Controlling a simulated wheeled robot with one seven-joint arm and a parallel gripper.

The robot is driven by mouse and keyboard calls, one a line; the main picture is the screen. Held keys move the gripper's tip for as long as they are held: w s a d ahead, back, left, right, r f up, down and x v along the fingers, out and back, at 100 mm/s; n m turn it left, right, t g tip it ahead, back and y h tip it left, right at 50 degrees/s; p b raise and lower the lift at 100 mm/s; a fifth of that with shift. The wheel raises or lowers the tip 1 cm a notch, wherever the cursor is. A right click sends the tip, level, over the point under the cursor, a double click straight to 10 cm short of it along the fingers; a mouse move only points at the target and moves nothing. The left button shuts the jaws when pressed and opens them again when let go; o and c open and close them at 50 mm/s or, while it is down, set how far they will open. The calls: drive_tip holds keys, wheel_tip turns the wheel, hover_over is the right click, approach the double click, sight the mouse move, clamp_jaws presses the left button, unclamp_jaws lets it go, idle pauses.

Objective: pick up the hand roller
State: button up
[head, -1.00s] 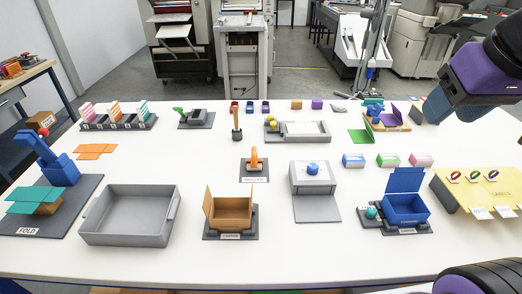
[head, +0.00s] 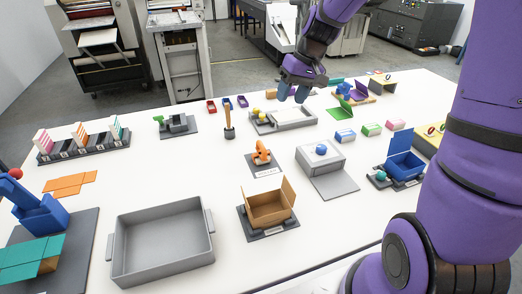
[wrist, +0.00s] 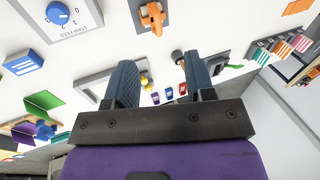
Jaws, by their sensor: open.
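An orange tool (head: 261,154), which I take to be the hand roller, stands on a small grey plate with a label too small to read surely, mid-table. It also shows at the top of the wrist view (wrist: 152,17). My gripper (head: 292,93) is open and empty, above the far part of the table, behind and to the right of the orange tool in the head view. In the wrist view its two dark fingers (wrist: 158,62) stand apart, well clear of the orange tool.
An upright wooden-handled tool (head: 229,120) stands behind and left of the orange one. A grey box with a blue knob (head: 322,160) is to its right, an open brown box (head: 268,208) in front. A grey tray (head: 165,240) lies front left. White table shows between them.

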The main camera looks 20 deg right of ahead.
drive_tip(key=w+d+f+y, duration=0.1)
drive_tip(key=w+f+y, duration=0.2)
drive_tip(key=w+f, duration=0.55)
drive_tip(key=shift+m+g, duration=0.3)
drive_tip(key=shift+m, duration=0.1)
drive_tip(key=x, duration=0.8)
drive_tip(key=s+d+x, duration=0.1)
drive_tip(key=x, duration=0.3)
drive_tip(key=shift+s+a+f, duration=0.1)
drive_tip(key=shift+f, duration=0.55)
drive_tip(key=shift+c, duration=0.4)
clamp_jaws()
